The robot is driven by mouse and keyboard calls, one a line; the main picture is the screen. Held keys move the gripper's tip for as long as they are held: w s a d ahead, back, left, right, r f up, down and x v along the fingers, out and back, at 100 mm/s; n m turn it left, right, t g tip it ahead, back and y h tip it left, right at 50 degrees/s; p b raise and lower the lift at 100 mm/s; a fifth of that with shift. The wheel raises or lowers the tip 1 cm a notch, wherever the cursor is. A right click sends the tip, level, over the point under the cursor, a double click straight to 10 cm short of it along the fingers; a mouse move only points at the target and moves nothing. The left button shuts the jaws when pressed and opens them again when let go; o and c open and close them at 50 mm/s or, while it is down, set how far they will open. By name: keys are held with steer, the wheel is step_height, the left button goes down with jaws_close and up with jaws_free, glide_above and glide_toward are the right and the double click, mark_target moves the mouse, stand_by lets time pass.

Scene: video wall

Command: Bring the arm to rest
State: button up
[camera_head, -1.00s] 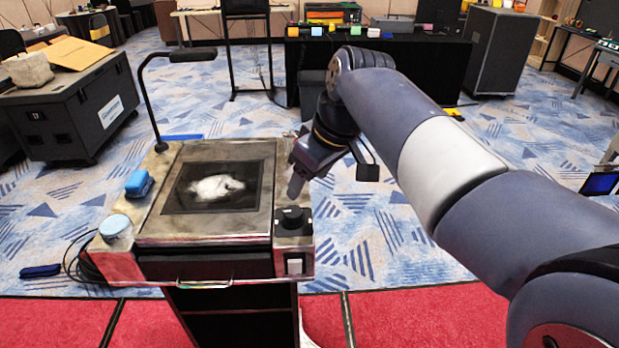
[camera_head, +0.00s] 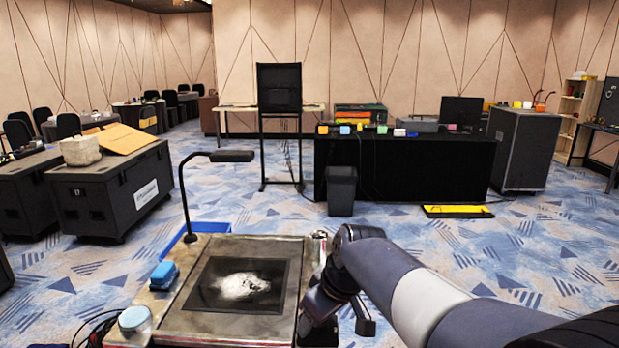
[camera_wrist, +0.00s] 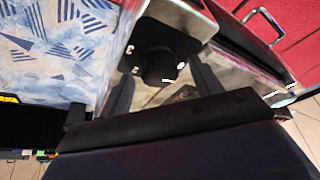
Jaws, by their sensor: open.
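My arm (camera_head: 430,300) reaches in from the lower right in the head view and bends down at the right edge of the worktop. My gripper (camera_wrist: 161,72) shows in the wrist view with its two fingers apart and nothing between them in its grasp. Beyond the fingers is a black round knob (camera_wrist: 158,66) on a dark block at the worktop's corner. I cannot tell how far the fingertips are from it. In the head view the fingertips are hard to make out.
The worktop (camera_head: 205,322) carries a dark plate (camera_head: 205,295) with a whitish patch, a blue block (camera_head: 164,275), a round pale-blue-topped container (camera_head: 134,320) and a lamp (camera_head: 232,156). Behind stand a black-draped table (camera_head: 400,170) and a bin (camera_head: 341,190).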

stand_by(0.3)
steer(key=v, duration=1.1)
steer(key=x, duration=1)
steer(key=shift+f, duration=0.2)
steer(key=shift+w+a+f, duration=0.15)
steer(key=shift+f, duration=0.1)
steer(key=shift+m+t, duration=0.3)
steer(key=shift+m, duration=0.3)
steer(key=shift+a+m+h, duration=0.15)
steer(key=shift+m+h, duration=0.75)
steer(key=shift+m, duration=1.3)
steer(key=m+h, duration=0.1)
steer(key=m, duration=0.2)
steer(key=m+h+b, duration=0.1)
steer(key=m, duration=0.2)
steer(key=shift+a+t+h, duration=0.15)
steer(key=shift+t+h, duration=0.15)
steer(key=v, duration=1)
steer(key=shift+r, duration=0.35)
